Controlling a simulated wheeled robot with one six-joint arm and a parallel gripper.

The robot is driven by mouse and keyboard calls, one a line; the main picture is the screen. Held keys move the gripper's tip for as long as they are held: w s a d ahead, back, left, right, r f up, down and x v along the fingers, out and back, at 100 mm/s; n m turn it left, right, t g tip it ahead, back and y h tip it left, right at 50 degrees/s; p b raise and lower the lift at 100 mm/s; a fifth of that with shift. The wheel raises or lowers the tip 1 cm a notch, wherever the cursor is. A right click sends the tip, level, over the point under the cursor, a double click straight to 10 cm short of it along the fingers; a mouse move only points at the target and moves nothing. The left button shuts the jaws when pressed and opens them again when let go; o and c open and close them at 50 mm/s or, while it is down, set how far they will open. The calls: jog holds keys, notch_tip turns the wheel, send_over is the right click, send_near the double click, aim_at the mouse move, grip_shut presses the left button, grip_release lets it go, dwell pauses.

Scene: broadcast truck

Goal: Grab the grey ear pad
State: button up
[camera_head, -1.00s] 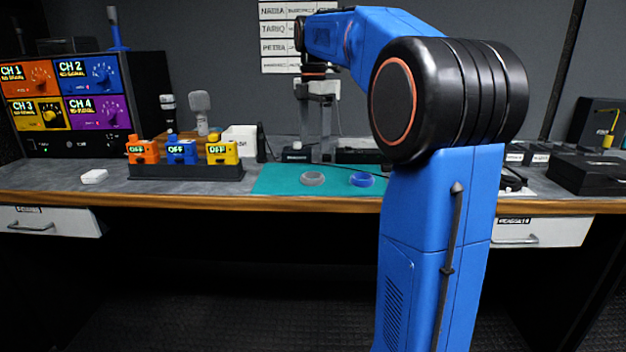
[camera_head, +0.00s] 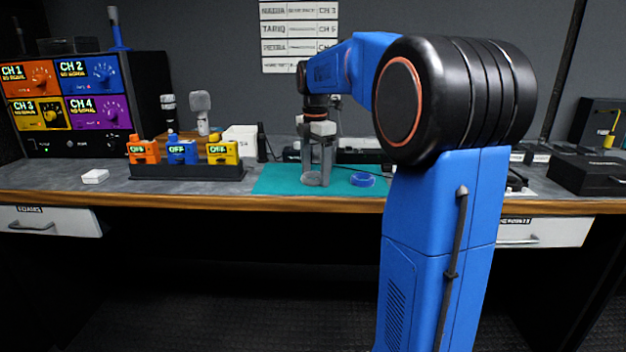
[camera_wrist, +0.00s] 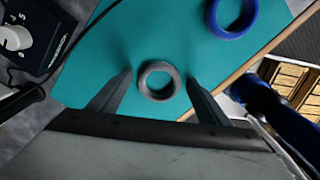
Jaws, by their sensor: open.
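The grey ear pad (camera_wrist: 143,87) is a ring lying flat on the teal mat (camera_wrist: 95,75). In the wrist view it lies between the two fingers of my gripper (camera_wrist: 158,82), with a gap to each finger. In the head view my gripper (camera_head: 317,182) points down over the mat, its fingers at the grey ear pad (camera_head: 311,179), which they partly cover. My gripper is open and holds nothing. The exact height of the fingertips above the mat is hard to tell.
A blue ear pad (camera_head: 362,180) lies on the mat to the right; it also shows in the wrist view (camera_wrist: 231,31). A black holder (camera_head: 187,172) with orange, blue and yellow packs stands to the left. The desk's wooden front edge (camera_head: 215,202) is close to the mat.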

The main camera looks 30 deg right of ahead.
jog(key=c, duration=1.1)
jog(key=shift+r, duration=0.1)
